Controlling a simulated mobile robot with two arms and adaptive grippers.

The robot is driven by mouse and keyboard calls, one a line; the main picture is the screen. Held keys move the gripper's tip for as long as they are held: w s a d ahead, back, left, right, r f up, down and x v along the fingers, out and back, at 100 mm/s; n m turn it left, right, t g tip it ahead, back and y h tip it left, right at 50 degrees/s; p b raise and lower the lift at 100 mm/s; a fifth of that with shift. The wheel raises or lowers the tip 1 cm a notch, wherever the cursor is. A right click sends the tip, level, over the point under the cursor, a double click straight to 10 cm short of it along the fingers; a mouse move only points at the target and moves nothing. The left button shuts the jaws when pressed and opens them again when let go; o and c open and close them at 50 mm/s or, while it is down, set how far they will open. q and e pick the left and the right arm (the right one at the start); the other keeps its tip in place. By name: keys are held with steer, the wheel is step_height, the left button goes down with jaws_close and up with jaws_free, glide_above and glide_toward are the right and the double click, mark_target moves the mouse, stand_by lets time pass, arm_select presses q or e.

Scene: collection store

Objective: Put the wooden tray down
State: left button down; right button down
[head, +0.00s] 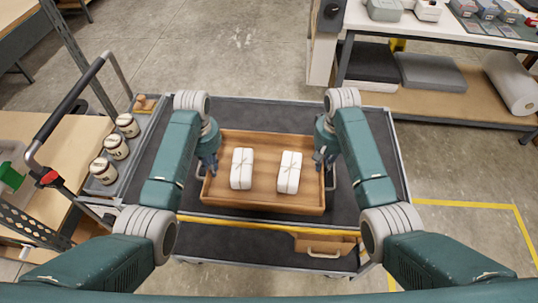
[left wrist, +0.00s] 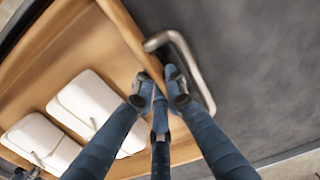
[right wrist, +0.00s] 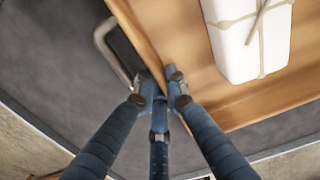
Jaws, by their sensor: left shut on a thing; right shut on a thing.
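The wooden tray (head: 262,203) is a shallow brown box with a metal handle at each short end. Two white packages tied with string, a left one (head: 242,169) and a right one (head: 288,172), lie in it. The tray is over the dark top of a cart (head: 265,116); I cannot tell whether it touches it. My left gripper (head: 208,168) is shut on the tray's left end; the left wrist view shows its fingers at the rim and handle (left wrist: 185,62). My right gripper (head: 324,160) is shut on the right end, by the handle (right wrist: 110,50).
Several lidded jars (head: 115,146) stand in a grey side bin at the cart's left. A push handle (head: 70,100) rises there. A drawer (head: 325,243) shows at the cart's near side. A shelf unit (head: 440,75) with foam and a roll stands at the back right.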

arm_select(q)
steer(key=c, duration=2.2)
jaws_free()
steer(key=shift+f, duration=0.2)
arm_select(e)
steer(key=c, duration=2.2)
jaws_free()
steer(key=shift+f, duration=0.25)
arm_select(q)
steer(key=o, duration=0.4)
steer(key=shift+s+r, duration=0.15)
arm_select(e)
steer(key=o, duration=0.4)
steer(key=shift+s+r, duration=0.15)
steer(key=shift+r, duration=0.05)
arm_select(q)
step_height(320, 180, up, 7)
steer(key=shift+r, duration=0.1)
arm_select(e)
steer(key=shift+r, duration=0.2)
arm_select(q)
steer(key=shift+r, duration=0.1)
arm_select(e)
step_height(320, 180, up, 7)
